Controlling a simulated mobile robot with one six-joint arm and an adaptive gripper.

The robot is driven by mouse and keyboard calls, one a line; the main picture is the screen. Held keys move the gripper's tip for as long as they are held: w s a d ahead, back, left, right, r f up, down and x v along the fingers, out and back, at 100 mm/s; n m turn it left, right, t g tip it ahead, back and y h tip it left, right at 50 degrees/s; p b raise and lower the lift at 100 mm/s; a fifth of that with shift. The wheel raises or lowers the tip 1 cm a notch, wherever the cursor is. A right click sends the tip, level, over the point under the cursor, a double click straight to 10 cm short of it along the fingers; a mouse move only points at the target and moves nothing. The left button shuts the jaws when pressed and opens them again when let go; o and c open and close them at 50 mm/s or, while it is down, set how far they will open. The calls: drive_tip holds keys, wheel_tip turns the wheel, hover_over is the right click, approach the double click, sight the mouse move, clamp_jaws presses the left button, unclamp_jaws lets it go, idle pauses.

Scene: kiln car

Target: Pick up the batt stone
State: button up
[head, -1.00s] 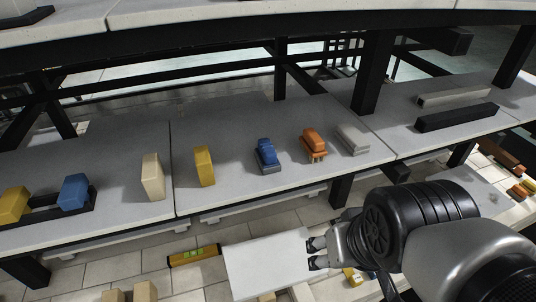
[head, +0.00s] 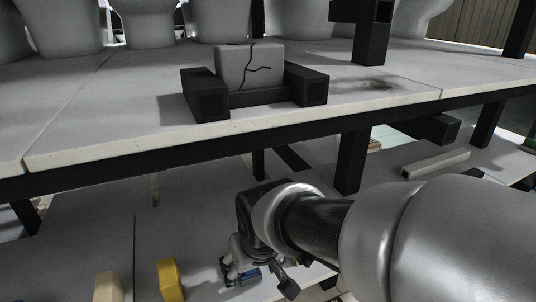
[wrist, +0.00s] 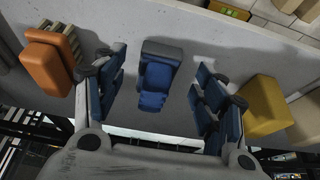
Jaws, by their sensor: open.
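The frames do not make clear which block is the batt stone. A blue block (wrist: 155,85) on a dark grey base (wrist: 163,50) sits on the lower shelf, midway between my fingers in the wrist view. My gripper (wrist: 160,98) is open, with one blue-padded finger on each side, apart from the block. In the head view, my gripper (head: 244,268) is low over the lower shelf and mostly hides the blue block. A grey block with a dark crack (head: 248,67) stands on the upper shelf between two black bars, away from my gripper.
In the wrist view, an orange block (wrist: 48,55) on wooden slats is left and a yellow block (wrist: 265,105) right. In the head view, the upper shelf's edge (head: 150,145) overhangs the lower shelf. Large grey vessels (head: 62,25) stand behind. A pale bar (head: 435,163) lies at right.

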drive_tip(key=w, duration=0.1)
drive_tip(key=w+a, duration=0.1)
drive_tip(key=w, duration=0.2)
drive_tip(key=shift+a+f+b, duration=0.35)
drive_tip(key=shift+a, duration=0.05)
drive_tip(key=shift+f, duration=0.3)
drive_tip(key=c, duration=1.3)
